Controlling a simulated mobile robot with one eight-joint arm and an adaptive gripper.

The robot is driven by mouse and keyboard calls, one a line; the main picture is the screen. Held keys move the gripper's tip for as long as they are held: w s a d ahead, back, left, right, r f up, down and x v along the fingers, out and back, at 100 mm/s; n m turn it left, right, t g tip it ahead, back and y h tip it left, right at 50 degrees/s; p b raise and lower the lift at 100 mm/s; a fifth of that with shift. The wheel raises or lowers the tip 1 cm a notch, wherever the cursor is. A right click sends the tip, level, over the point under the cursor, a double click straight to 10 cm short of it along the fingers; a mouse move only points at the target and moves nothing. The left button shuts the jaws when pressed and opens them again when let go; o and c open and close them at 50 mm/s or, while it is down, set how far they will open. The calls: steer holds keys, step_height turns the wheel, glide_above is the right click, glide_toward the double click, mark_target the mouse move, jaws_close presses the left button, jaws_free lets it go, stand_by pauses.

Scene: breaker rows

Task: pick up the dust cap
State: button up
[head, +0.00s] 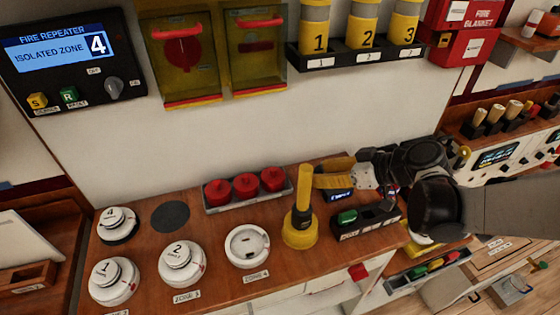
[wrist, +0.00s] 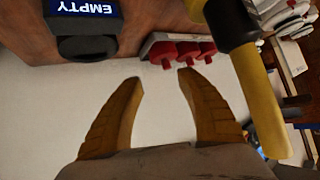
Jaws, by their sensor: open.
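Three red knobbed caps sit in a grey tray (head: 245,203) against the back wall, the left cap (head: 217,192), the middle cap (head: 246,186) and the right cap (head: 272,179). They look like dust caps; no label shows on them. In the wrist view the red caps (wrist: 187,51) lie beyond my fingertips. My gripper (head: 318,172) is open with nothing between its fingers, right of the tray, above the counter. It also shows in the wrist view (wrist: 160,76), with its fingers apart from the caps.
A yellow tool (head: 301,222) with a black collar stands upright between the tray and my gripper, close to the fingers. A dark unit (head: 362,222) with a green button is below my gripper. White detectors (head: 181,262) and a white ring base (head: 247,246) stand left on the wooden counter.

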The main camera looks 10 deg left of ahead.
mark_target(274, 169)
steer(key=w+a+f+n+y, duration=0.1)
steer(key=a, duration=0.1)
steer(key=a+f+n+y, duration=0.1)
steer(key=a, duration=0.2)
steer(key=w+a+f+n+g+b, duration=0.1)
steer(key=a, duration=0.2)
steer(key=shift+w+f+y, duration=0.3)
steer(key=shift+f+y, duration=0.05)
steer(key=shift+y, duration=0.05)
steer(key=b+x, duration=0.2)
steer(key=x, duration=0.4)
steer(key=shift+w, duration=0.1)
steer(key=shift+r, duration=0.15)
jaws_close()
